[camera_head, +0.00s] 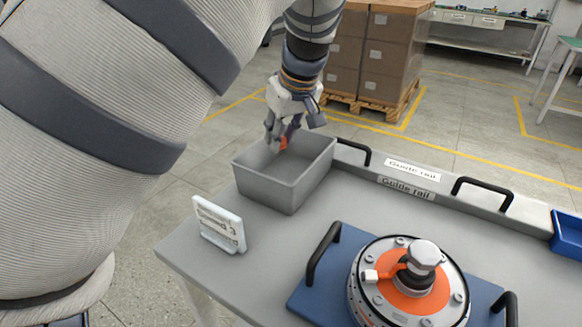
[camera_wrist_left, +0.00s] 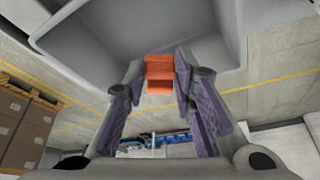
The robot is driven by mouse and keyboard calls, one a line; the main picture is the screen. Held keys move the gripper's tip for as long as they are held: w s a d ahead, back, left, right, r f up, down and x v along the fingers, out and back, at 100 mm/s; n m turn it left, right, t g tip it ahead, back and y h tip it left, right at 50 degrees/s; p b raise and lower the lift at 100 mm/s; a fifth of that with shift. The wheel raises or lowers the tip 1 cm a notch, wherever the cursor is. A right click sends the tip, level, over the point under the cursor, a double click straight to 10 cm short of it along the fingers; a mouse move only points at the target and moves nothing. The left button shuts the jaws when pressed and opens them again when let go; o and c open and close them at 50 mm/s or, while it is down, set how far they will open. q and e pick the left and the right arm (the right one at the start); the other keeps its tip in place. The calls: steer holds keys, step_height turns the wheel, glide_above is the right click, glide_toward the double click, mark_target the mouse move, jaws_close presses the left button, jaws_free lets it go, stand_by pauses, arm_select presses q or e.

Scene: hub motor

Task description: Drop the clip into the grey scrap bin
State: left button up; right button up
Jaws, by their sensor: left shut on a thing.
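An orange clip (camera_wrist_left: 160,75) is between the fingertips of my left gripper (camera_wrist_left: 155,78) in the left wrist view. In the head view my left gripper (camera_head: 280,143) points down over the grey scrap bin (camera_head: 275,182), shut on the clip (camera_head: 284,142). The bin is an open box at the table's far left corner; its wall also shows in the left wrist view (camera_wrist_left: 245,20). The clip is at the bin's opening; its exact height against the rim is hard to tell. My right gripper is not in view.
A hub motor (camera_head: 385,300) with an orange face sits on a blue plate (camera_head: 305,290) with black handles. A small white sign (camera_head: 219,225) stands in front of the bin. A guide rail (camera_head: 430,190) with black handles runs along the back edge. A blue tray (camera_head: 568,236) is at the right.

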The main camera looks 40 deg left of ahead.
arm_select(q)
steer(key=shift+f, duration=0.55)
steer(key=o, duration=0.9)
steer(key=v, duration=1.2)
